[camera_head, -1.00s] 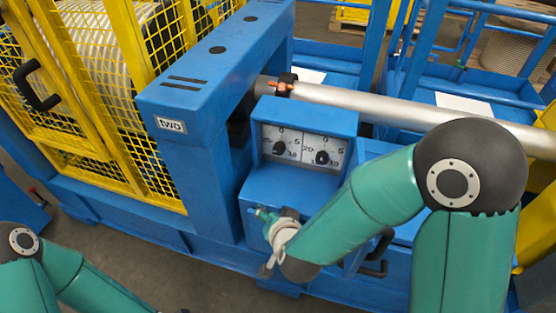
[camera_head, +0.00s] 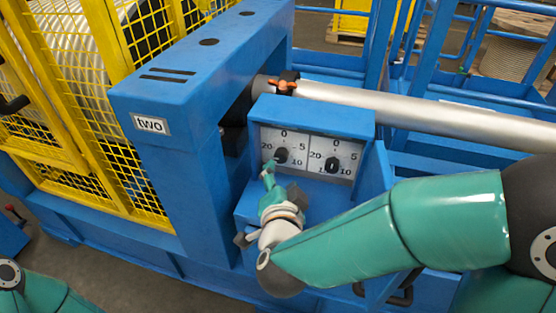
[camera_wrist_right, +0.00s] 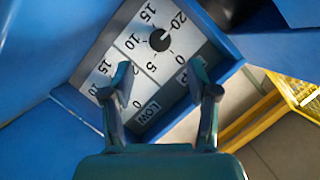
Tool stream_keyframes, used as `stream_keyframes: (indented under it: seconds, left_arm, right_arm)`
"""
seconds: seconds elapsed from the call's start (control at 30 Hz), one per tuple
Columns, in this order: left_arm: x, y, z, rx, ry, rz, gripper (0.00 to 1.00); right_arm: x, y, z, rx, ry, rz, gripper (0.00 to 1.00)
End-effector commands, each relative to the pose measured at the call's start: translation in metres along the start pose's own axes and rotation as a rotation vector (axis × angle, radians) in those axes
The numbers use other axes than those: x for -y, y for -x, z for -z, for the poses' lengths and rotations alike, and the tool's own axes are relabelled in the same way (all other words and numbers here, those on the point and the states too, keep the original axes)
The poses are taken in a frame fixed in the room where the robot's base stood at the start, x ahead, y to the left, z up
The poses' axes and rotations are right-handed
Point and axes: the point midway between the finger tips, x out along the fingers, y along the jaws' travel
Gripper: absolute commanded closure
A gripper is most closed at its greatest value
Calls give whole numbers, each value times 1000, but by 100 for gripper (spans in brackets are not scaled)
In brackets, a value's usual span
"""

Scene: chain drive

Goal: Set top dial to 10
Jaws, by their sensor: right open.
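Two black dial knobs with white scales sit side by side in the blue control box: a left dial (camera_head: 282,155) and a right dial (camera_head: 332,165). My right gripper (camera_head: 268,168) is in front of the left dial's lower left. In the wrist view, its open fingers (camera_wrist_right: 160,68) straddle part of the white panel, and one dial knob (camera_wrist_right: 160,40) shows just beyond the tips. Its pointer is slanted towards the 20 side. The other knob is hidden behind a finger there. A plate reads LOW (camera_wrist_right: 147,113); another plate is partly covered. My left gripper is out of view.
The blue box's hood (camera_head: 315,115) overhangs the dials, and side walls flank them. A blue frame marked "two" (camera_head: 150,125) stands to the left, beside a yellow mesh cage (camera_head: 85,150). A silver bar (camera_head: 420,115) runs behind the box.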

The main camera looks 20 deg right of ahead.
Motion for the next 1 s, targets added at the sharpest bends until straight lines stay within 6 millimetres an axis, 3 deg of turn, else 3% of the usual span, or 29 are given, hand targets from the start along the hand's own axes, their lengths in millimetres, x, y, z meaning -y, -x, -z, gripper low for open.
stream_keyframes:
  seconds: [0.2, 0.4, 0.6, 0.87, 1.0]
  left_arm:
    - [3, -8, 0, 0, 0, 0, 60]
    - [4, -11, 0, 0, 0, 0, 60]
    - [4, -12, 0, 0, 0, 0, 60]
    - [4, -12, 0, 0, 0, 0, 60]
    - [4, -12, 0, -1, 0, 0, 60]
  right_arm:
    - [-3, -49, 0, -3, -2, -4, 41]
    - [-2, -78, 0, -1, 0, -3, 41]
    - [-1, -91, 1, -1, 0, -1, 41]
    - [-1, -92, 1, 0, 0, -1, 41]
    - [-1, -92, 1, -1, 0, -1, 61]
